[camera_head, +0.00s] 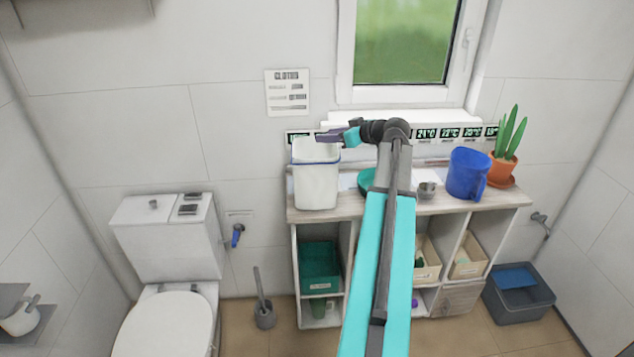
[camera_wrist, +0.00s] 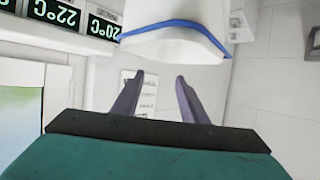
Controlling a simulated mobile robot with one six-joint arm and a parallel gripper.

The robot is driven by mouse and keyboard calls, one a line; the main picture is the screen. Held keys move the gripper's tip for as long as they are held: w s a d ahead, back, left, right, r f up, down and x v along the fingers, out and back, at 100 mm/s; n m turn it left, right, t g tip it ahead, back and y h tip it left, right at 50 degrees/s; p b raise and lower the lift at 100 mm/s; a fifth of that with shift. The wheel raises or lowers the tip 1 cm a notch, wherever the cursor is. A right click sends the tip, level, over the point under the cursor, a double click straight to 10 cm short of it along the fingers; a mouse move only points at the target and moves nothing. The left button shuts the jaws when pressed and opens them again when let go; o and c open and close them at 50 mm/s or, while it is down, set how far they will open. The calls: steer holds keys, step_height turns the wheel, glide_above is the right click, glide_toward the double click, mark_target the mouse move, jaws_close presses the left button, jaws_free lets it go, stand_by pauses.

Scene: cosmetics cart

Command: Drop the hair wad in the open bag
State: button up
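My gripper (camera_head: 332,137) is above the rim of a white open-topped container (camera_head: 316,187) with a blue edge, at the left end of the shelf top. In the wrist view my gripper (camera_wrist: 160,88) has its two dark fingers wide apart, with no object visible between them. The white container also shows at the top of the wrist view (camera_wrist: 175,18), upside down and close to the fingers. I cannot tell whether this container is or holds the open bag. I make out no hair wad in either view; the container's inside is hidden.
The shelf top (camera_head: 437,209) also bears a teal bowl (camera_head: 366,181), a small grey cup (camera_head: 427,190), a blue jug (camera_head: 467,173) and a potted plant (camera_head: 503,168). A toilet (camera_head: 170,325) stands left. A grey bin (camera_head: 519,303) with something blue inside stands right.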

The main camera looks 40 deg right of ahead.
steer(key=b+v, duration=0.3)
steer(key=v, duration=0.8)
steer(key=shift+s, duration=0.15)
stand_by(0.6)
